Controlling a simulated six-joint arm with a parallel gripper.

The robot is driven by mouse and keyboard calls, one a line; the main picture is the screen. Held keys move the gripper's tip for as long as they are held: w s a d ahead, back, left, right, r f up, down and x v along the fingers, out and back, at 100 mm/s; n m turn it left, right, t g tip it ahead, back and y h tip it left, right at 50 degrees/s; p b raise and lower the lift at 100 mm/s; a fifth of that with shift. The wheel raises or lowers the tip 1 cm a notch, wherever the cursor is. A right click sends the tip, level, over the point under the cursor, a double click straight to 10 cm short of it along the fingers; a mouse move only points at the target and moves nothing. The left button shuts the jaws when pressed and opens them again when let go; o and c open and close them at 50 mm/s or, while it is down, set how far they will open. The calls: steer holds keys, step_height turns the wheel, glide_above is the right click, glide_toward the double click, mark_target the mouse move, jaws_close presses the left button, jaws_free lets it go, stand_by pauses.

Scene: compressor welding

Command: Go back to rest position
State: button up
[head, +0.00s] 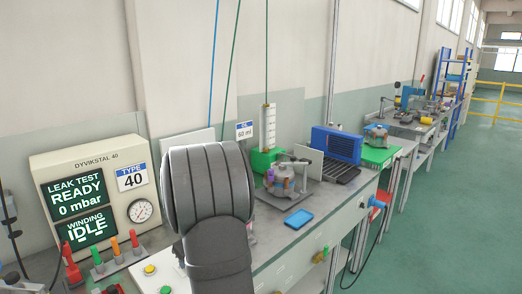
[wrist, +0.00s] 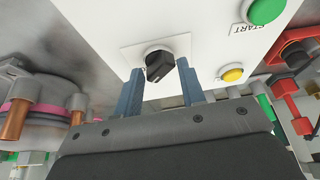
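In the wrist view my gripper (wrist: 160,68) is open. Its two blue-grey fingers stand on either side of a black rotary knob (wrist: 159,66) on a white panel (wrist: 205,38). A gap shows between the knob and each finger, and nothing is held. In the head view my grey arm stands large in the middle foreground, and my gripper is hidden behind it.
A green START button (wrist: 265,10) and a yellow button (wrist: 232,75) are near the fingers. Red fittings (wrist: 290,85) are at right, copper tubes (wrist: 17,121) at left. The leak test box (head: 95,190) stands left of my arm; a blue tray (head: 299,219) lies right.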

steer(key=shift+w+d+n+g+y, duration=0.1)
steer(key=shift+n+g+y, duration=0.25)
steer(key=shift+n, duration=0.95)
steer(key=shift+w+n+g+y, duration=0.1)
steer(key=shift+n+g+y, duration=0.25)
steer(key=shift+n, duration=0.95)
